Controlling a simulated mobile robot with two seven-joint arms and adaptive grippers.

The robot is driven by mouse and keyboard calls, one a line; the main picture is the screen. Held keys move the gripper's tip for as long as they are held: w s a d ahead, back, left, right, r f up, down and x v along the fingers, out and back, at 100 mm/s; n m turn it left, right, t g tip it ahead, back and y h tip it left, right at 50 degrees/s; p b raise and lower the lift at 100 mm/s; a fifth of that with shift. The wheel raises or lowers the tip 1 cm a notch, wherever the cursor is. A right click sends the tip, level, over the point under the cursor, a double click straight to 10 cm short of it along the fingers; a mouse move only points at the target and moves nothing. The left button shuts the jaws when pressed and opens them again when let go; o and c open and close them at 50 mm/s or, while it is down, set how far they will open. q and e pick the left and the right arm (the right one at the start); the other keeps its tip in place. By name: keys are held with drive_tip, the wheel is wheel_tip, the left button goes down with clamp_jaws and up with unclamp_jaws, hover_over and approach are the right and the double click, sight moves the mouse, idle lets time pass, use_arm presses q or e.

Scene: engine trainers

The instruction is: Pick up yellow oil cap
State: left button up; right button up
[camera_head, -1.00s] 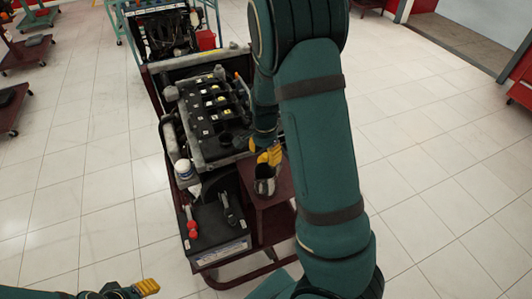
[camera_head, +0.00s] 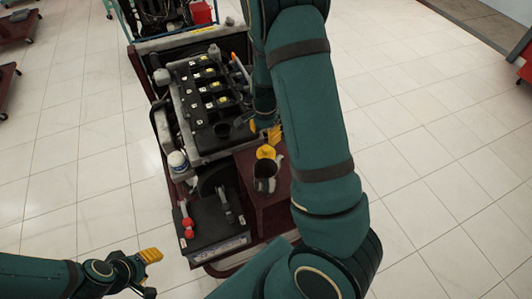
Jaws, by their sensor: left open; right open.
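A small yellow piece, which looks like the yellow oil cap (camera_head: 265,152), is at the dark red side shelf, just behind the metal jug (camera_head: 265,178). My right gripper (camera_head: 267,134) is just beyond the cap, between it and the engine. It is open, its yellow fingertips are partly hidden by my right arm, and I cannot tell whether they touch the cap. My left gripper (camera_head: 149,264) is open and empty at the lower left, over the floor and away from the engine stand.
The engine (camera_head: 212,98) stands on a dark red wheeled stand. The side shelf (camera_head: 246,166) is narrow. Open tiled floor lies on both sides.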

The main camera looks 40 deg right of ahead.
sight(266, 148)
drive_tip(key=shift+s+d+f+b, duration=0.1)
drive_tip(key=shift+f+b, duration=0.15)
drive_tip(key=shift+f, duration=1.75)
drive_tip(key=shift+s+f+b, duration=0.1)
drive_tip(key=shift+f+b, duration=0.1)
drive_tip(key=shift+f, duration=1.75)
drive_tip(key=shift+c, duration=0.4)
clamp_jaws()
